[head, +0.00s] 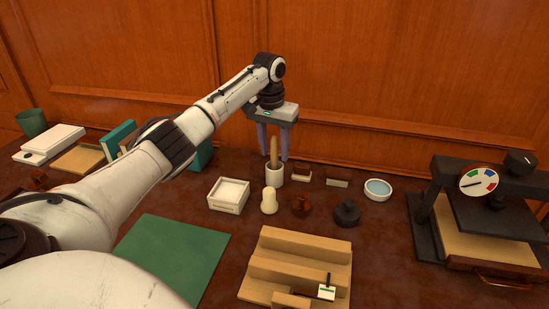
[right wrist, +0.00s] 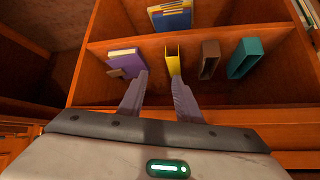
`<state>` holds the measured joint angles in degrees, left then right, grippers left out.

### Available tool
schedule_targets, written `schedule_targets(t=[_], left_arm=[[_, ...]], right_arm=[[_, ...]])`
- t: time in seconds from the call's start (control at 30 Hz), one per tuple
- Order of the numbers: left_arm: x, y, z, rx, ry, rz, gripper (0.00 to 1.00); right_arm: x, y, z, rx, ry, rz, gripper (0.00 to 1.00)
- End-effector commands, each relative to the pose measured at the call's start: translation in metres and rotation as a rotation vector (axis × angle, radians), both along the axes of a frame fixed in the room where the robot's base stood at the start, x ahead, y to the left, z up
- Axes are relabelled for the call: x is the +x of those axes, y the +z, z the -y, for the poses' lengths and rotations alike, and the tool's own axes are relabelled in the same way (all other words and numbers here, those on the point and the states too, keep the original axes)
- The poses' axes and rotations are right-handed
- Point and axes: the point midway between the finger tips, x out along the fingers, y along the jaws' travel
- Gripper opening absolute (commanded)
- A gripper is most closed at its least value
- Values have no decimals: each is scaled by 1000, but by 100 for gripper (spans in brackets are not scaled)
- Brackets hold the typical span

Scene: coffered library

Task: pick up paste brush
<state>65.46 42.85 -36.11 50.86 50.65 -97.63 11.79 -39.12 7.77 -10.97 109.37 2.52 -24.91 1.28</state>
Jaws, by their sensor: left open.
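The paste brush (head: 274,146) stands upright in a small white pot (head: 275,176) near the back of the table, its tan handle pointing up. My left gripper (head: 273,156) is open and points down at the pot from above, with its two fingers on either side of the handle in the head view. Whether the fingers touch the handle cannot be told. The brush's lower end is hidden in the pot. My right gripper (right wrist: 160,76) is open and empty in the right wrist view, facing a wooden shelf.
A black press (head: 426,232) is at right. The shelf holds a yellow slipcase (right wrist: 173,60) and other books.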

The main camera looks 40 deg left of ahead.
Motion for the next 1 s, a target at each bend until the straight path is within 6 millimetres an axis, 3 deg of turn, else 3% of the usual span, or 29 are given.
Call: schedule_targets(t=[0.13, 0.37, 0.67, 0.77, 1.0], left_arm=[[0, 0, 0, 0, -1, 0, 37], [0, 0, 0, 0, -1, 0, 0], [1, 4, 0, 0, -1, 2, 0], [1, 16, 1, -1, -1, 3, 0], [2, 66, 1, -1, -1, 6, 0]], right_arm=[[1, 0, 0, 0, 0, 1, 31], [0, 0, 0, -1, -1, 0, 31], [-1, -1, 1, -1, -1, -2, 31], [-1, -2, 1, -1, 0, -3, 31], [-2, -6, 1, -1, -1, -5, 31]])
